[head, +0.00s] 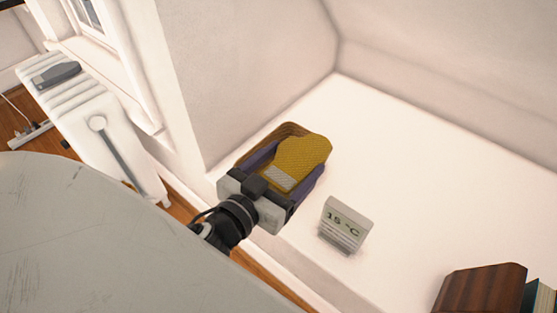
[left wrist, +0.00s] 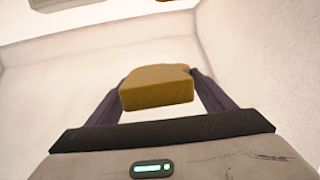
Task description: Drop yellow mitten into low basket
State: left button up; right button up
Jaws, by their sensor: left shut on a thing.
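The yellow mitten (head: 303,152) is a knitted mustard piece with a pale cuff. My left gripper (head: 293,166) is shut on it, with a dark purple finger on either side. The mitten (left wrist: 158,88) also shows between the fingers (left wrist: 160,95) in the left wrist view. The low basket (head: 284,129) is brown and woven, on the white ledge. Its rim shows behind and to the left of the mitten; the rest is hidden by the mitten and gripper. The mitten overlaps the basket in the head view; its height above it is unclear. My right gripper is out of view.
A white display reading 15 °C (head: 345,225) stands on the white ledge (head: 420,180), right of my gripper. A dark wooden object (head: 480,289) is at the lower right. A white radiator (head: 105,125) stands at left. The ledge's far part is clear.

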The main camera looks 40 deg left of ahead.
pick_arm(q)
jog(key=w+a+f+n+y+b, duration=0.25)
jog(key=w+a+f+b, duration=0.55)
jog(key=w+a+f, duration=0.45)
jog(key=shift+m, duration=0.25)
jog(key=f+b, duration=0.1)
jog(key=f, duration=0.1)
jog(key=f+b, duration=0.1)
jog(key=b, duration=0.1)
jog(key=f+b, duration=0.1)
jog(key=f, duration=0.1)
jog(key=shift+w+a+f+b, duration=0.25)
jog(key=shift+a+f+b, duration=0.05)
jog(key=shift+a+b, duration=0.1)
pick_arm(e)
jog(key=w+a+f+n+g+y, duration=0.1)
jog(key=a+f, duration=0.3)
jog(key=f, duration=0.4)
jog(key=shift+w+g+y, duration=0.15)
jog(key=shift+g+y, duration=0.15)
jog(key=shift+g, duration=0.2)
pick_arm(q)
jog(key=shift+d, duration=0.1)
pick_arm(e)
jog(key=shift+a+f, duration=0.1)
pick_arm(q)
jog(key=o, duration=1.1)
